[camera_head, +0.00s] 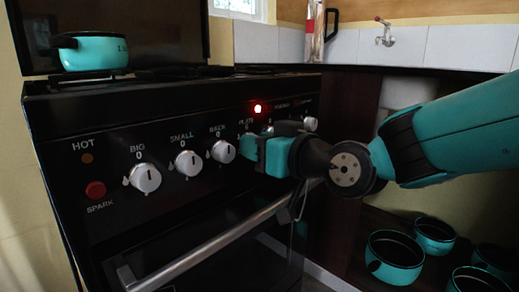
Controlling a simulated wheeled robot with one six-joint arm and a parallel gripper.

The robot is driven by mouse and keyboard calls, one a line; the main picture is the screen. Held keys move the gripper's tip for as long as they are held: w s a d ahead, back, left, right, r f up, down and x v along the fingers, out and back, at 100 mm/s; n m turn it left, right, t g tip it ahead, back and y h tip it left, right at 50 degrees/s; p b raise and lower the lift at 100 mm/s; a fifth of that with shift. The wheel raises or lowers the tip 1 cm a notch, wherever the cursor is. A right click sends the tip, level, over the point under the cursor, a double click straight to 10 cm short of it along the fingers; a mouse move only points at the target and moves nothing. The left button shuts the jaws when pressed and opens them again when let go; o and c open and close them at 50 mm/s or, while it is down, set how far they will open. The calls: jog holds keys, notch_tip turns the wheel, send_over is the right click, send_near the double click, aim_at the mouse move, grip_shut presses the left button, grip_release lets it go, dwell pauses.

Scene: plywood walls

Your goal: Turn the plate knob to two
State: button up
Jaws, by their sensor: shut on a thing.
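The black stove's front panel (105,206) fills the left half of the head view, with a row of silver knobs. My gripper (248,147) is at the knob under the "PLATE" label, to the right of the "BACK" knob (222,151). It is shut on the plate knob. The gripper and wrist hide the plate knob and the marks around it, so its setting cannot be read. A red light (257,108) glows on the panel just above the gripper.
The "BIG" knob (145,177) and "SMALL" knob (188,163) are to the left, above the oven handle (205,248). A red spark button (95,189) is at far left. A teal pot (94,52) stands on the stove. Several teal pots (395,257) sit low at right.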

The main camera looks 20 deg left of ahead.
jog(key=shift+f, duration=0.1)
dwell(0.3)
jog(key=o, duration=0.9)
jog(key=shift+d, duration=0.15)
jog(key=p+v, duration=0.1)
jog(key=v, duration=1.6)
jog(key=shift+s+d, duration=0.1)
